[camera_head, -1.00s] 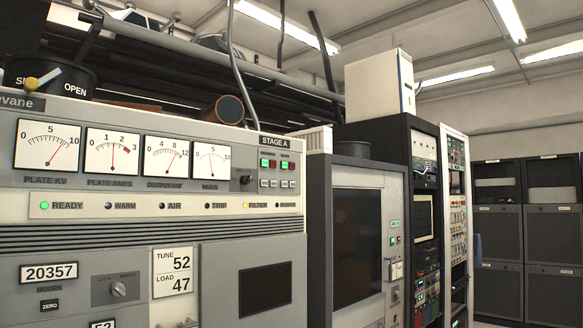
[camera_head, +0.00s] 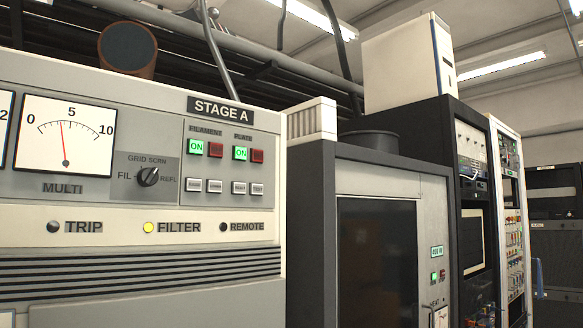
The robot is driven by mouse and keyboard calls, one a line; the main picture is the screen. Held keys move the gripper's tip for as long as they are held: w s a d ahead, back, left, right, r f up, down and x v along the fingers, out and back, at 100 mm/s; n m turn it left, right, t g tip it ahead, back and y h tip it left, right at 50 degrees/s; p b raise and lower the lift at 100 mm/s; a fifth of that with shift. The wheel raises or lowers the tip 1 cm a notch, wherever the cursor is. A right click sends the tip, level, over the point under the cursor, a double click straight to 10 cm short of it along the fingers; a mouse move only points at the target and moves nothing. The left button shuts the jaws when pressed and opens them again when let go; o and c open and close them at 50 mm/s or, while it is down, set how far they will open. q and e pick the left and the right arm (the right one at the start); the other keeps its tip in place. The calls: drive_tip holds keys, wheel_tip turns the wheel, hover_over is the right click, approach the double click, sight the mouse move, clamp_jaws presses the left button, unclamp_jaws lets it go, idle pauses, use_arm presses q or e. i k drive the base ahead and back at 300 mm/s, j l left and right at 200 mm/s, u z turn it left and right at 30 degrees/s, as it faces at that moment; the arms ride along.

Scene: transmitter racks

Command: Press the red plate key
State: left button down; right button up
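Neither of my grippers shows in the head view.
Small silver switches (camera_head: 239,187) sit below the keys, and a GRID SCRN knob (camera_head: 148,176) is to the left. A dark-framed cabinet (camera_head: 312,220) stands just right of the panel. More racks (camera_head: 475,140) stand beyond it.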

sight(257, 155)
drive_tip(key=i+l, duration=0.15)
drive_tip(key=l, duration=0.2)
drive_tip(key=i+l, duration=0.1)
drive_tip(key=l, duration=0.3)
drive_tip(key=i+l, duration=0.15)
drive_tip(key=l, duration=0.2)
drive_tip(key=i+l+u, duration=0.1)
drive_tip(key=l, duration=0.3)
drive_tip(key=i+l, duration=0.1)
drive_tip(key=l, duration=0.25)
